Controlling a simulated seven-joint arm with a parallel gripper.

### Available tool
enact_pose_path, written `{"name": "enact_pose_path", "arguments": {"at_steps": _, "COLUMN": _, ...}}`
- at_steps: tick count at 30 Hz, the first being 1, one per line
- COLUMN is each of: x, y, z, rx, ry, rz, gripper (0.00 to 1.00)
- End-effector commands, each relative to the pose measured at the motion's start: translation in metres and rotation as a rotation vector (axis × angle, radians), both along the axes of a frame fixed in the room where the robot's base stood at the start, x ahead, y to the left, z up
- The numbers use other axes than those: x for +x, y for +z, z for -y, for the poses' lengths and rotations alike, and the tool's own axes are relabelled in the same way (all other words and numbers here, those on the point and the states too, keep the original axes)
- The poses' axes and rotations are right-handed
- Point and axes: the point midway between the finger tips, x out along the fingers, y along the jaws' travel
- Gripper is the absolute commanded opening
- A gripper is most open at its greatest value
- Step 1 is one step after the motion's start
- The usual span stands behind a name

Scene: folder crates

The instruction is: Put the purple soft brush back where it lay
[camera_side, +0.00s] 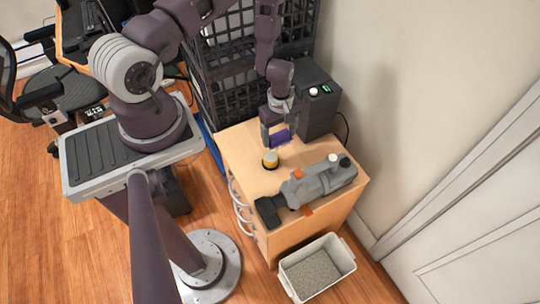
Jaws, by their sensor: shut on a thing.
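A yellow and black round item (270,159) stands just in front of the brush on the wooden cabinet (232,152). A grey tool (322,182) lies to the right. A dark box (318,98) stands behind, beside black crates (222,65). A pale bin (317,267) is on the floor.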

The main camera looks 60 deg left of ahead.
Motion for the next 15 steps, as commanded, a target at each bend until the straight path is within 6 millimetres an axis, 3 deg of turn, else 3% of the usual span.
{"name": "enact_pose_path", "arguments": {"at_steps": 4, "x": -0.004, "y": 0.002, "z": -0.026, "rx": 0.001, "ry": 0.007, "rz": 0.002, "gripper": 0.3}}
{"name": "enact_pose_path", "arguments": {"at_steps": 12, "x": -0.037, "y": 0.01, "z": -0.116, "rx": 0.0, "ry": 0.005, "rz": 0.002, "gripper": 0.3}}
{"name": "enact_pose_path", "arguments": {"at_steps": 15, "x": -0.047, "y": 0.005, "z": -0.13, "rx": -0.001, "ry": -0.002, "rz": 0.0, "gripper": 0.3}}
